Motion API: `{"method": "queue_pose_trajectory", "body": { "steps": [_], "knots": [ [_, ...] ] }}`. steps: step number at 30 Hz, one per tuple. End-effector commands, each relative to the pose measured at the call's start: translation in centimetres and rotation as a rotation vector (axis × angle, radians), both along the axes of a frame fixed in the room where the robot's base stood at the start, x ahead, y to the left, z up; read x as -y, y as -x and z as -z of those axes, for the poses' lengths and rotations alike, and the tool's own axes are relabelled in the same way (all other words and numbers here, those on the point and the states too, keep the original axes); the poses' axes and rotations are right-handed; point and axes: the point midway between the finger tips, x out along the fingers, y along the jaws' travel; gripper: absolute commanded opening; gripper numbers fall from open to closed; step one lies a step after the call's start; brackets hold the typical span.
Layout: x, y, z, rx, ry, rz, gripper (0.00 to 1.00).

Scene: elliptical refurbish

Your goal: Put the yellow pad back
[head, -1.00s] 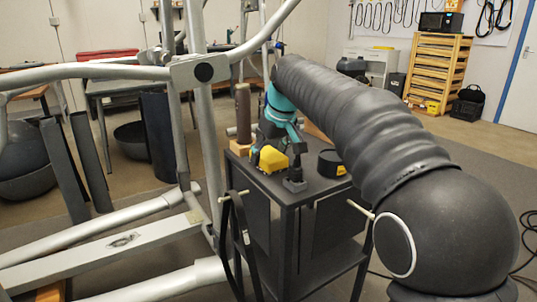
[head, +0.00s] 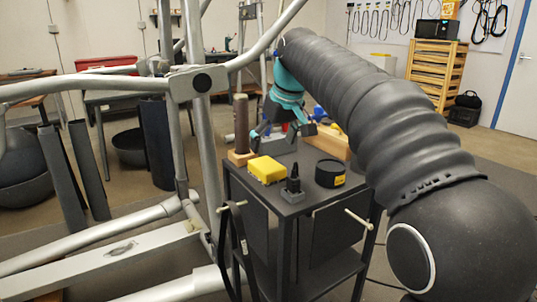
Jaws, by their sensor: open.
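The yellow pad (head: 267,170) lies on the near left part of the black cart's top (head: 309,203), close to its left edge. My gripper (head: 283,134), teal with dark fingers, is open and empty. It is behind and above the pad, apart from it, over the back of the cart. The fingers are small in the picture, and their exact height is hard to tell.
On the cart stand a small dark upright item (head: 292,186) and a round black tin (head: 330,173). Behind are a brown cylinder (head: 242,122), a grey block (head: 279,146) and a wooden block (head: 328,144). The elliptical's silver frame (head: 205,140) stands close on the left.

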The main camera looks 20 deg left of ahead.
Motion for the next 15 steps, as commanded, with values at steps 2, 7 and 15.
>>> {"method": "queue_pose_trajectory", "body": {
  "steps": [2, 7, 15],
  "knots": [
    [0.4, 0.3, -1.5, 0.002, -0.001, 0.001, 0.91],
    [1.0, 0.8, -3.2, 0.001, 0.0, 0.001, 0.91],
    [1.3, 1.1, -4.0, -0.001, 0.001, 0.001, 0.91]
  ]
}}
